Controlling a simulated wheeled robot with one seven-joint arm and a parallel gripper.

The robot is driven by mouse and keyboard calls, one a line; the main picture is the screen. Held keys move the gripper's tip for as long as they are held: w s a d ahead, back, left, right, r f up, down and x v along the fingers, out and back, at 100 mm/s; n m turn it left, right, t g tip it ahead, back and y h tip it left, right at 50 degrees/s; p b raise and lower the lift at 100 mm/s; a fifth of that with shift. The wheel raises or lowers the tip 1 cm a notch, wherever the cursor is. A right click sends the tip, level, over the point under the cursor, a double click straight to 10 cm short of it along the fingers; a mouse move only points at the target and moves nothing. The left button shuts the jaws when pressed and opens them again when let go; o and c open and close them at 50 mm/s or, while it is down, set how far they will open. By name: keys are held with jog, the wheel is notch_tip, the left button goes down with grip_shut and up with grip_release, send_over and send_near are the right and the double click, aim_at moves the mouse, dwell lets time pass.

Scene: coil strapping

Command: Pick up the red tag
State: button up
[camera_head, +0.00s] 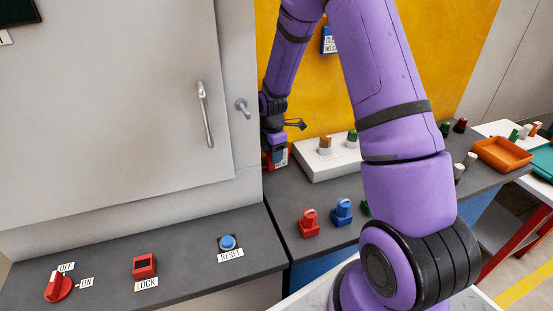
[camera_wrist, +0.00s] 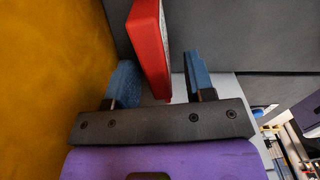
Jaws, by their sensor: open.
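My gripper (camera_wrist: 161,78) is open, with its two blue fingertips apart in the wrist view. A red, flat-sided piece, likely the red tag (camera_wrist: 148,40), stands between the fingertips and runs up out of the frame's top. Gaps show between it and both fingers, so it is not clasped. In the head view my gripper (camera_head: 276,156) is low at the grey bench's back, by the yellow panel. A bit of red and white shows around the fingertips there; most of the piece is hidden.
A white block (camera_head: 318,165) with several knobs sits just right of my gripper. A red padlock-like piece (camera_head: 309,224) and a blue one (camera_head: 341,212) stand nearer on the bench. A grey cabinet with a handle (camera_head: 205,115) is at left. An orange tray (camera_head: 502,155) lies at right.

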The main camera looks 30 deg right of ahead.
aim_at(273, 169)
jog(key=shift+f, duration=1.5)
grip_shut()
jog(key=shift+r, duration=0.15)
jog(key=shift+r, duration=0.5)
jog(key=shift+s+r, duration=0.3)
jog(key=shift+r, duration=0.35)
jog(key=shift+s+r, duration=0.3)
jog(key=shift+r, duration=0.3)
jog(key=s, duration=0.5)
jog(key=s+a+r, duration=0.1)
jog(key=s, duration=0.3)
jog(key=s+a, duration=0.1)
jog(key=s, duration=0.4)
jog(key=shift+s+r, duration=0.15)
jog(key=shift+s, duration=0.2)
